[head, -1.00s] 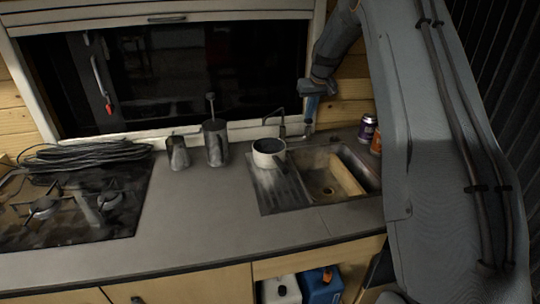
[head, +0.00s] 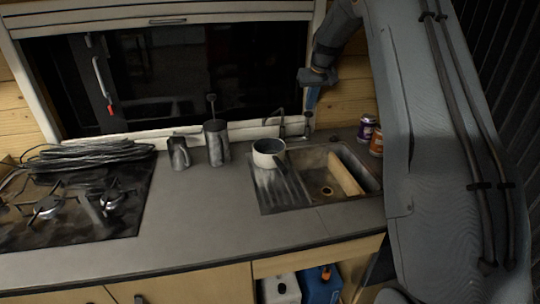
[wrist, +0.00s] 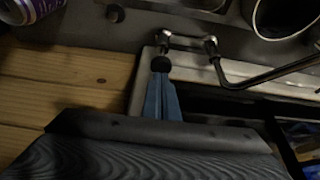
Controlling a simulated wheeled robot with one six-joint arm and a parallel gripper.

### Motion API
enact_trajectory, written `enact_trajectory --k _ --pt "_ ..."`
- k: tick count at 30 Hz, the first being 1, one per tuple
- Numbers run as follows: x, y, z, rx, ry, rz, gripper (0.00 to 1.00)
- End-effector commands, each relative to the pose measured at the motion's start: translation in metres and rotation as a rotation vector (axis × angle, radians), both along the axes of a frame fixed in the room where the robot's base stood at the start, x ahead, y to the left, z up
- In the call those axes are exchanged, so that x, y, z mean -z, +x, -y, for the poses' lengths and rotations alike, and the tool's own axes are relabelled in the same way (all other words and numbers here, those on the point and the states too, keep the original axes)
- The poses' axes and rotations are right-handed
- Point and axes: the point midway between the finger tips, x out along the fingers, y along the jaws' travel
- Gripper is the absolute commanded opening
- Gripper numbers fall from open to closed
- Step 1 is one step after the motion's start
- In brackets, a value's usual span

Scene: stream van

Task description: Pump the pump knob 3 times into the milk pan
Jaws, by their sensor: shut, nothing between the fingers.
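The milk pan (head: 267,159), pale outside with a dark inside, stands on the ribbed drainer left of the sink basin, near the tap (head: 281,120). Part of its rim shows at the top right of the wrist view (wrist: 256,22). The dark round pump knob (wrist: 161,63) tops a chrome post beside the tap; it is small in the head view (head: 308,113). My gripper (wrist: 163,76) has its blue fingers shut and empty, tips right at the knob. I cannot tell if they touch it. In the head view the gripper (head: 311,103) points down above it.
The sink basin (head: 325,175) holds a wooden board (head: 346,174). Two cans (head: 367,127) stand right of it by my arm. The hob (head: 70,205) with coiled cable is far left; the counter front is clear.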

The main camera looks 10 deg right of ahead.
Motion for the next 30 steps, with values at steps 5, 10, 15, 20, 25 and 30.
enact_trajectory --k 5,10,15,20,25,30 --pt "0.000 0.000 0.000 0.000 0.000 0.000 0.00" --pt "-0.001 0.000 0.000 0.000 0.000 0.001 0.00" --pt "-0.008 0.000 0.000 0.000 0.000 0.001 0.00" --pt "-0.023 0.000 0.000 0.000 0.000 0.001 0.00" --pt "-0.038 0.000 0.000 -0.001 0.000 0.002 0.00" --pt "-0.054 0.000 0.000 -0.001 0.000 0.002 0.00"
